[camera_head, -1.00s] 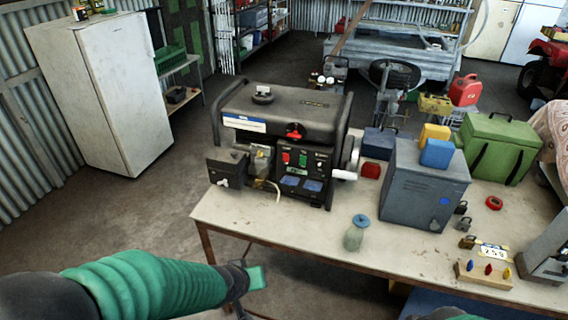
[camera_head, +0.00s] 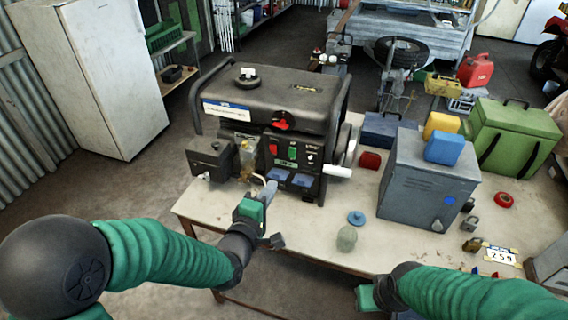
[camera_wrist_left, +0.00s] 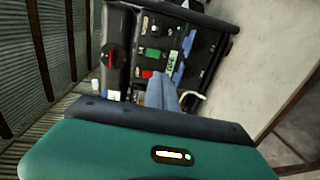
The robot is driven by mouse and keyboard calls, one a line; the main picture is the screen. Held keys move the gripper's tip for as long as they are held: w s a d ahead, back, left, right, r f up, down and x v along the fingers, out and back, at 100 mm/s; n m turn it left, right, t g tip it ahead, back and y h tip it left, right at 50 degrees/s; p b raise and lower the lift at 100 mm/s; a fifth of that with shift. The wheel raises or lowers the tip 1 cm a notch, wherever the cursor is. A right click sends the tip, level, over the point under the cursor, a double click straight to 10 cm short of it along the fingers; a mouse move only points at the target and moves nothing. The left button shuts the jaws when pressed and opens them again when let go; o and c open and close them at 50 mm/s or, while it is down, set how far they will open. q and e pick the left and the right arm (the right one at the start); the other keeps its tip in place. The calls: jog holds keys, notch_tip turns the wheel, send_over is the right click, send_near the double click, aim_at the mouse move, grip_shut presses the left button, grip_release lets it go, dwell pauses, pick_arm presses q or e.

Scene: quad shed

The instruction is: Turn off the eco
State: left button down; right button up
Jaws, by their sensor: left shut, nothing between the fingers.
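The black generator (camera_head: 275,110) stands on the workbench, its front control panel (camera_head: 295,155) facing me. The panel carries a red switch (camera_head: 274,151), a green switch (camera_head: 292,152) and a small dark switch at the right. In the left wrist view the green switch (camera_wrist_left: 153,53) and the red switch (camera_wrist_left: 147,74) show beside the fingers. The labels are too small to read, so I cannot tell which is eco. My left gripper (camera_head: 268,190) is shut and empty, just in front of the panel's lower left. My right gripper (camera_head: 365,297) is at the bench's front edge; its fingers are unclear.
A grey metal box (camera_head: 428,185) stands right of the generator, a glass jar (camera_head: 347,238) and its blue lid (camera_head: 356,217) in front. A green case (camera_head: 515,138) stands farther right. Bare tabletop lies between generator and jar.

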pick_arm(q)
send_near(289, 156)
jog(key=x, duration=0.6)
jog(key=shift+w+f+p, duration=0.25)
jog(key=shift+f+p, duration=0.1)
jog(key=shift+f, duration=0.05)
jog(key=shift+w+d, duration=0.1)
jog(key=shift+w, duration=0.05)
jog(key=shift+d, duration=0.2)
pick_arm(e)
jog(key=shift+d+r, duration=0.25)
jog(key=shift+r, duration=0.05)
pick_arm(q)
jog(key=shift+f+b, duration=0.35)
jog(key=shift+b, duration=0.45)
jog(key=shift+w+r, duration=0.1)
jog(key=shift+r, duration=0.2)
pick_arm(e)
jog(key=shift+a+f, duration=0.1)
jog(key=shift+f, duration=0.6)
pick_arm(q)
jog(key=shift+f, duration=0.1)
pick_arm(e)
jog(key=shift+f, duration=0.1)
